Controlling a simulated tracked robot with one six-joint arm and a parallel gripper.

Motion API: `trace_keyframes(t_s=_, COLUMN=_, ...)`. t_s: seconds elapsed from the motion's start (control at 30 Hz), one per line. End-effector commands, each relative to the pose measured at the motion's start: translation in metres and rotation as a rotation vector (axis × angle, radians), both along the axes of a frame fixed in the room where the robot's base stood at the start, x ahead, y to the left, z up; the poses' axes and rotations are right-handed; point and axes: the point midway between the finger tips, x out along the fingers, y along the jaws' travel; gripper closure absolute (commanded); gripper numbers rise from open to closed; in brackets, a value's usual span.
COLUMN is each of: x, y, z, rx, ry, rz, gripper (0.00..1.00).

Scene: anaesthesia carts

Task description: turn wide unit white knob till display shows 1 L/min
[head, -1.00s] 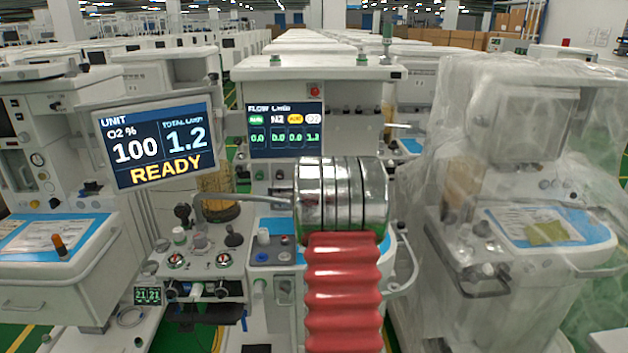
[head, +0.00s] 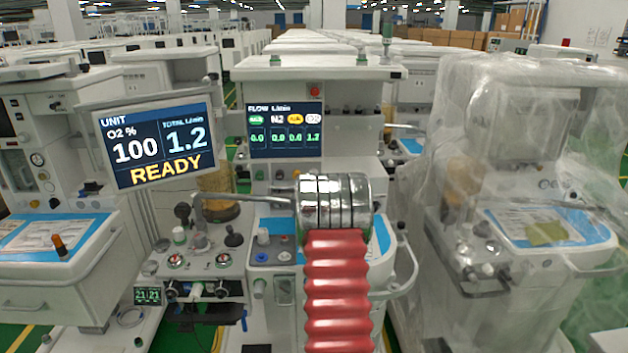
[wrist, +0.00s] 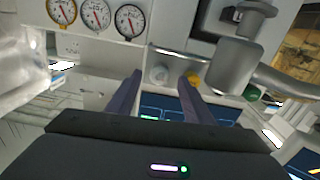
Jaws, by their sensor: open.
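The wide unit's flow display (head: 285,130) reads 0.0, 0.0, 0.0 and about 1.2, and the tilted display (head: 156,145) beside it reads O2 100, total 1.2, READY. A white knob (head: 263,236) stands on the wide unit's panel in the head view. In the wrist view my gripper (wrist: 160,78) is open and empty, its two dark fingers reaching towards the panel. A round white knob (wrist: 158,75) appears between and beyond the fingertips; I cannot tell whether it is the same knob. My arm hides the gripper in the head view.
A yellow knob (wrist: 193,79) sits close to the right fingertip, and a grey cylinder (wrist: 232,66) with a pipe is to its right. Gauges (wrist: 95,16) are above left. A plastic-wrapped cart (head: 530,160) stands on the right. A blue knob (head: 261,257) is below the white one.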

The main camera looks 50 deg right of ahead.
Motion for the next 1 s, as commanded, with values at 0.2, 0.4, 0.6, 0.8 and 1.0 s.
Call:
trace_keyframes(t_s=0.2, x=0.014, y=-0.016, z=-0.001, rx=0.0, ry=0.0, rz=0.0, gripper=0.53)
trace_keyframes(t_s=0.4, x=0.02, y=-0.022, z=0.0, rx=-0.001, ry=-0.001, rz=0.0, gripper=0.53)
trace_keyframes(t_s=0.6, x=0.02, y=-0.023, z=0.0, rx=0.0, ry=0.0, rz=0.0, gripper=0.53)
trace_keyframes(t_s=0.8, x=0.02, y=-0.022, z=0.0, rx=0.0, ry=0.0, rz=0.0, gripper=0.63)
trace_keyframes(t_s=1.0, x=0.02, y=-0.022, z=0.0, rx=0.0, ry=0.0, rz=0.0, gripper=0.77)
